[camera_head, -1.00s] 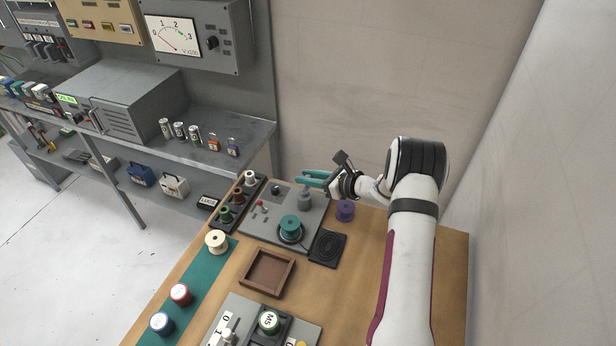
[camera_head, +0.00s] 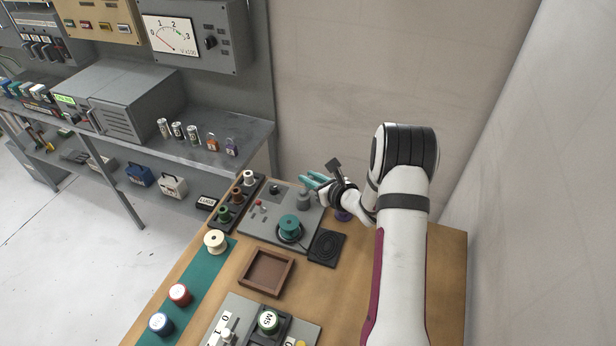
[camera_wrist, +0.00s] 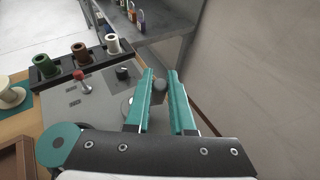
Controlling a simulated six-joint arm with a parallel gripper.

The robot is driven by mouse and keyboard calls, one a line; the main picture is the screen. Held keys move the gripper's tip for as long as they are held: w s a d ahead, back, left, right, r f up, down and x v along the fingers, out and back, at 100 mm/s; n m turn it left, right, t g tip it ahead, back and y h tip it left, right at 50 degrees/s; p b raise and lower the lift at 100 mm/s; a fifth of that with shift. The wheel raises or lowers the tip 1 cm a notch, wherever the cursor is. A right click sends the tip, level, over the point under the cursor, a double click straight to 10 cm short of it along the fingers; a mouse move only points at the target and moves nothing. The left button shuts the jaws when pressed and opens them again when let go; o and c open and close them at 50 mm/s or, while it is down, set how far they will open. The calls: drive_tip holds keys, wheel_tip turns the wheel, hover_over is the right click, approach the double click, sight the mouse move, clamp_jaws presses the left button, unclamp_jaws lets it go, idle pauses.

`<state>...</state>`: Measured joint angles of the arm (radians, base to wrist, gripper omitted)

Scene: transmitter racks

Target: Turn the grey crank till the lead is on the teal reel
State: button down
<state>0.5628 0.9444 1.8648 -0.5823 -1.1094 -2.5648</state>
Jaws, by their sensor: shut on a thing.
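The teal reel (camera_head: 289,226) stands on the grey panel (camera_head: 257,229); its edge also shows at lower left in the wrist view (camera_wrist: 62,145). The dark lead (camera_head: 326,246) lies coiled on a black pad right of the reel, and a dark strand shows around the reel's base. The grey crank (camera_head: 304,199) is at the panel's back right. My gripper (camera_head: 314,180) is there, and in the wrist view its teal fingers (camera_wrist: 161,88) are shut on the crank's dark grey knob (camera_wrist: 158,86). The crank's lower part is partly hidden by the fingers.
A purple spool (camera_head: 342,215) stands right of the panel, partly behind my wrist. A black rack (camera_head: 250,196) with several small spools lies along the panel's left. An empty brown tray (camera_head: 267,272) sits in front. A wall rises close behind and right.

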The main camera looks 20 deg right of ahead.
drive_tip(key=m+h, duration=0.2)
drive_tip(key=s+m+h, duration=0.1)
drive_tip(key=m+h, duration=0.1)
drive_tip(key=h, duration=0.1)
drive_tip(key=shift+m, duration=0.3)
drive_tip(key=m+g+h, duration=0.1)
drive_tip(key=m+h, duration=0.1)
drive_tip(key=h, duration=0.1)
drive_tip(key=s+m+g+h, duration=0.1)
drive_tip(key=m+h, duration=0.2)
drive_tip(key=shift+s+g, duration=0.2)
drive_tip(key=shift+g, duration=0.1)
drive_tip(key=shift+m+h, duration=0.3)
drive_tip(key=shift+m, duration=0.1)
drive_tip(key=shift+r, duration=0.1)
drive_tip(key=c, duration=0.8)
unclamp_jaws()
drive_tip(key=shift+s, duration=0.1)
drive_tip(key=shift+o, duration=0.2)
drive_tip(key=v, duration=1.5)
drive_tip(key=shift+a+r, duration=0.25)
drive_tip(key=shift+r, duration=0.1)
